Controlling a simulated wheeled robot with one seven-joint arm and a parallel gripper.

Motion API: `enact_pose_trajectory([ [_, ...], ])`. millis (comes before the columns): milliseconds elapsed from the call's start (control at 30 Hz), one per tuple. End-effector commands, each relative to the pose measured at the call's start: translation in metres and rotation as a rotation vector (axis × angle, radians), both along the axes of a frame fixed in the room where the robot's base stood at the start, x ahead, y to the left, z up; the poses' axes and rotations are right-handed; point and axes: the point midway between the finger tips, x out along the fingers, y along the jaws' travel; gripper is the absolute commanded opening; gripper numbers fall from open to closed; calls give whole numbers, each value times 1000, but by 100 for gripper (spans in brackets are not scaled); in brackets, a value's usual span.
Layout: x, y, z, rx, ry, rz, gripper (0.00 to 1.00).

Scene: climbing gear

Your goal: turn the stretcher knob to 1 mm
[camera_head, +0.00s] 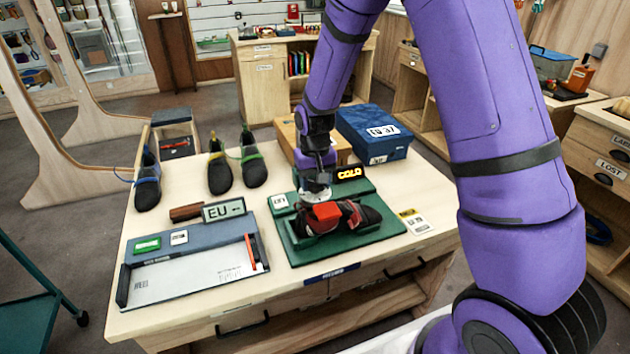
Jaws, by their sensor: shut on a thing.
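The stretcher is a green base (378,232) on the wooden table, with a red and black climbing shoe (352,214) on it. A dark display (350,173) at its back reads "COLD" in yellow. A small white label (280,201), seemingly "OFF", stands at its back left. My gripper (317,191) comes down at the back left of the base, between label and display, and is shut on the stretcher knob. The knob is hidden by the gripper, and its setting cannot be read.
A foot-measuring tray (196,278) and an "EU" sign (223,210) lie to the left. Several dark shoes (219,175) stand behind them. A blue box (374,133) and a tan box (288,133) stand at the back. A yellow-and-white card (414,222) lies right of the stretcher.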

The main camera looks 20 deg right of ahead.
Motion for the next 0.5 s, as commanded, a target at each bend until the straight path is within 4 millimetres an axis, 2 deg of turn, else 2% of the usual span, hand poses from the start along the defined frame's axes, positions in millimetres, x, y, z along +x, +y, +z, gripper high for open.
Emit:
enact_pose_trajectory([
  [500,0,0,0,-1,0,-472,27],
])
